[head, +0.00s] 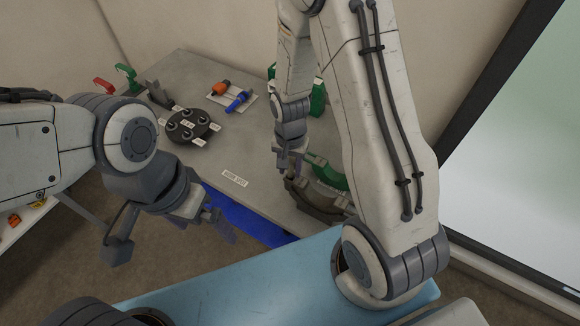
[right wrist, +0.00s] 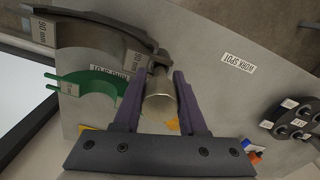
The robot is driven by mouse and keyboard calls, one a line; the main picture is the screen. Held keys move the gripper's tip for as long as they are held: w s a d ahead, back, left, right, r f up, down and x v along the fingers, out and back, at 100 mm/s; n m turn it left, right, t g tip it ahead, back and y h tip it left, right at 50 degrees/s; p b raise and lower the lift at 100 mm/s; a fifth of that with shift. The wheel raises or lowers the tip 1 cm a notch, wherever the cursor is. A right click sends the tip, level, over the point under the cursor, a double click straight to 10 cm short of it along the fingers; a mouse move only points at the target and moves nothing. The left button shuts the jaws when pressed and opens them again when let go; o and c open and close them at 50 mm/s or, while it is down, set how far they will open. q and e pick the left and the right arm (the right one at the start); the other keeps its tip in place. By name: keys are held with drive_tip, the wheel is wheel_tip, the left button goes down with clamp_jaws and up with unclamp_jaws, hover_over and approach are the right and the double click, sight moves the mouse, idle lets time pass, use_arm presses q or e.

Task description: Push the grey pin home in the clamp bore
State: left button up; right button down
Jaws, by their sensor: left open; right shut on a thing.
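The grey clamp (head: 318,203) is a curved, half-round body on the near right part of the table. In the right wrist view its arm (right wrist: 105,28) carries "90 mm" labels and ends in a lug near the fingertips. My right gripper (head: 290,160) is at the clamp's left end. In the right wrist view its purple fingers (right wrist: 160,90) are shut on the grey pin (right wrist: 160,103), a short metallic cylinder. The pin's far end meets the lug; how deep it sits in the bore is hidden. My left gripper (head: 222,222) is open and empty, off the table's front edge.
A green half-round insert (right wrist: 85,82) lies beside the clamp. A dark round holder (head: 188,128) with several labelled spots stands at the back left. Orange and blue tools (head: 238,100) lie behind. The table (head: 235,155) is clear around the "WORK SPOT" label.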

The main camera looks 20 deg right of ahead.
drive_tip(key=shift+f+b, duration=0.5)
drive_tip(key=shift+f, duration=0.1)
drive_tip(key=shift+r, duration=0.15)
drive_tip(key=shift+r+p, duration=0.5)
drive_tip(key=shift+p, duration=0.1)
idle(0.8)
drive_tip(key=shift+f+b, duration=0.5)
drive_tip(key=shift+f, duration=0.25)
drive_tip(key=shift+r, duration=0.2)
drive_tip(key=shift+r+p, duration=0.6)
drive_tip(key=shift+p, duration=0.1)
drive_tip(key=shift+r, duration=0.15)
drive_tip(key=shift+f+b, duration=0.5)
drive_tip(key=shift+f, duration=0.4)
idle(1.2)
